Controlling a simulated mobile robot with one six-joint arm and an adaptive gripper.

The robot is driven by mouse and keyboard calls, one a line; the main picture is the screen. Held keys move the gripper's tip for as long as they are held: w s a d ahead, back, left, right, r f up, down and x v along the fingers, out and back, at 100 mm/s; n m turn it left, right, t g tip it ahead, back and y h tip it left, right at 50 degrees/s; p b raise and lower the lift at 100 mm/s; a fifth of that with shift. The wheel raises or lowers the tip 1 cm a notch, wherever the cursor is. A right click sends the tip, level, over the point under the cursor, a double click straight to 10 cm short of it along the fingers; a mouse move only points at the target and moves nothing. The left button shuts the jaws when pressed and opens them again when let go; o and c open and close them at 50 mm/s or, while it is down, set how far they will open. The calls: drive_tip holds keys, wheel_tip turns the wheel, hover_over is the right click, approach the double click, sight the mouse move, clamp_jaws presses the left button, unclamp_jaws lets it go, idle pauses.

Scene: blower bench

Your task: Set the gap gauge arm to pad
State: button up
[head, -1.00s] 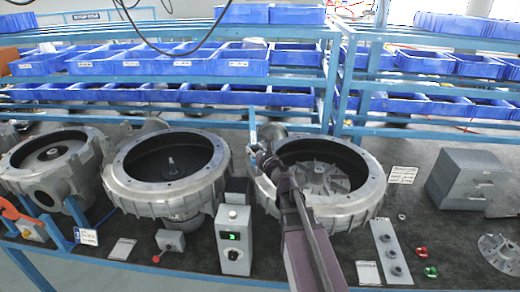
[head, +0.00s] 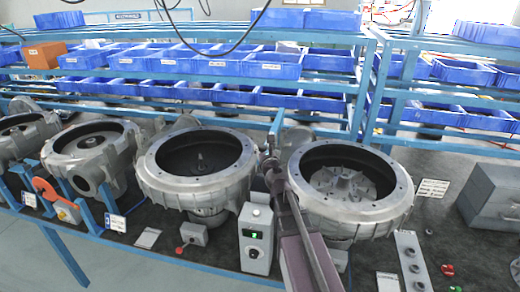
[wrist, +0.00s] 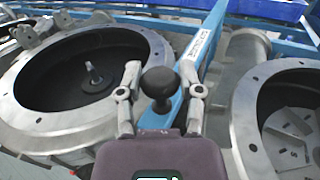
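In the wrist view a blue bar (wrist: 212,40) with a white label runs up from a black ball knob (wrist: 158,83); I take it to be the gap gauge arm. My gripper (wrist: 160,78) has its two fingers spread on either side of the knob, with small gaps showing. Whether it touches the knob cannot be told. In the head view my gripper (head: 271,168) is between two round grey blower housings, and a blue bar (head: 276,128) stands just behind it. The knob is not clear there. I cannot make out the pad.
The left housing (head: 150,180) has a bare shaft inside; the right housing (head: 400,205) holds a finned impeller (head: 343,182). Blue bins (head: 240,68) fill the racks behind.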

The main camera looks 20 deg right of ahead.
drive_tip(key=o, duration=0.4)
drive_tip(key=shift+w+d, duration=0.1)
drive_tip(key=shift+d, duration=0.15)
drive_tip(key=shift+o, duration=0.2)
drive_tip(key=shift+s+a, duration=0.2)
drive_tip(key=shift+s, duration=3.65)
